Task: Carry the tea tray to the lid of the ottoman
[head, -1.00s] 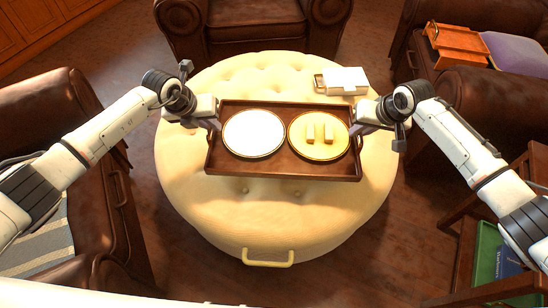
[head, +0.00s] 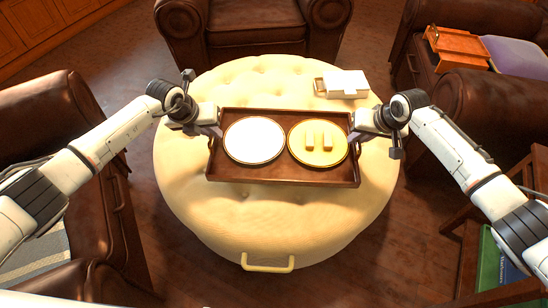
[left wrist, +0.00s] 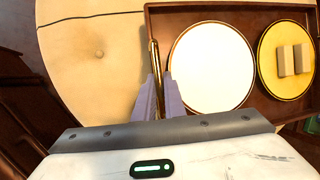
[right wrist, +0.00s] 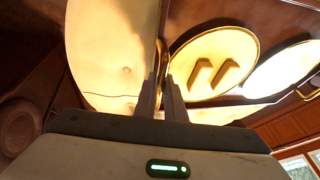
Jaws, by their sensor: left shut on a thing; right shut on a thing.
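My left gripper (head: 214,131) is shut on the tray's left end, at a brass handle (left wrist: 154,60) in the left wrist view. My right gripper (head: 355,131) is shut on the right end, and its fingers meet a handle in the right wrist view (right wrist: 162,82).
A white box-like object (head: 345,82) lies on the ottoman's back right. A cream loop handle (head: 268,263) is on its front side. Brown leather armchairs stand at the left (head: 50,130), back (head: 255,25) and right. A side table with books (head: 497,262) is at the lower right.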

